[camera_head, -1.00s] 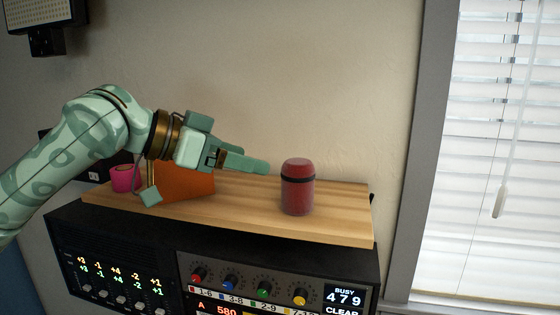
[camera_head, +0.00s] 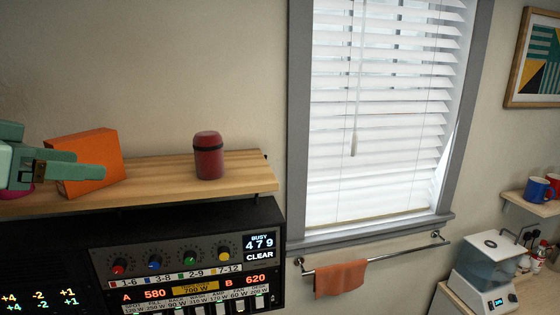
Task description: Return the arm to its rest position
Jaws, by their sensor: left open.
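My left gripper (camera_head: 72,170) shows at the left edge, with its pale green fingers pointing right in front of an orange box (camera_head: 88,152). Nothing shows between its fingers. Most of my left arm is cut off by the picture's left edge. My right gripper is not in view. A dark red canister (camera_head: 208,157) with a black band stands upright on the wooden shelf board (camera_head: 240,176), to the right of the gripper and apart from it.
A pink object (camera_head: 20,191) is mostly hidden behind the gripper. A black control panel (camera_head: 190,235) sits below the board. To the right are a window with blinds (camera_head: 380,110), an orange towel (camera_head: 340,279) on a rail, a clear-tanked appliance (camera_head: 490,265) and mugs (camera_head: 538,189).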

